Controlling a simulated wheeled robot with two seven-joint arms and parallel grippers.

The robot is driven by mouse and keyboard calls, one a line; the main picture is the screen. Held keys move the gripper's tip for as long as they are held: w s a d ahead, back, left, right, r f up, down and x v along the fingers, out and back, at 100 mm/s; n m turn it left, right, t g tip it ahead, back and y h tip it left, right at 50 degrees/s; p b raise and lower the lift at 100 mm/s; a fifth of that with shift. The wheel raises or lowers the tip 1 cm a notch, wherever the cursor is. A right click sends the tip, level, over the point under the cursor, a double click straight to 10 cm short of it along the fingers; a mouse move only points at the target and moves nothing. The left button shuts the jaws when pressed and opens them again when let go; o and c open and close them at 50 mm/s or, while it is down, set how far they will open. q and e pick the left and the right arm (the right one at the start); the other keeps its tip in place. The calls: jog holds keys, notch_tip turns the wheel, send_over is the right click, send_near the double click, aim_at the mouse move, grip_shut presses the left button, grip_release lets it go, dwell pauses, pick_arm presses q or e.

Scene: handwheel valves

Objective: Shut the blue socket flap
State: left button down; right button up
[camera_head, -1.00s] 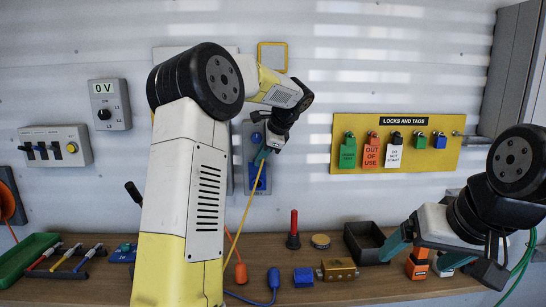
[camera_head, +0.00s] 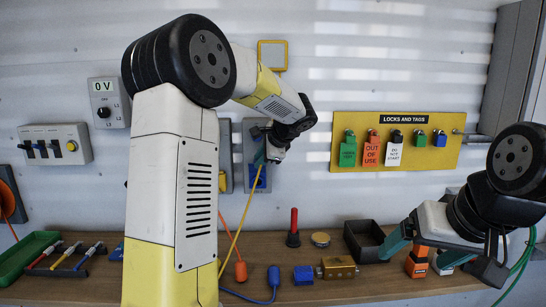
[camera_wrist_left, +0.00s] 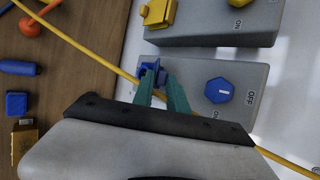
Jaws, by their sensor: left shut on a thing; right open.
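The blue socket flap (camera_wrist_left: 150,74) is at the left end of a grey switch box (camera_wrist_left: 190,72) in the left wrist view. In the head view, the blue socket part (camera_head: 258,178) shows low on the wall box, just below my left gripper (camera_head: 264,156). My left gripper also shows in the left wrist view (camera_wrist_left: 160,80), its teal fingertips at the flap and shut on it. The flap's exact angle is hard to tell. My right gripper (camera_head: 425,246) is open above the right part of the bench.
A blue knob (camera_wrist_left: 219,90) sits beside the flap. A second box with a yellow flap (camera_wrist_left: 159,12) is alongside. A yellow cable (camera_head: 239,225) crosses near my left gripper. A black bin (camera_head: 365,240), brass block (camera_head: 338,267) and orange item (camera_head: 417,263) are on the bench.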

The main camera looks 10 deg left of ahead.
pick_arm(q)
jog(key=s+f+n+t+y, duration=0.3)
jog(key=f+t+y, duration=0.3)
jog(key=f+t, duration=0.2)
jog(key=shift+d+f+n+t+y, duration=0.4)
jog(key=shift+n+t, duration=0.3)
jog(key=shift+t, duration=0.3)
jog(key=c, duration=1.4)
grip_release()
jog(key=v, duration=0.8)
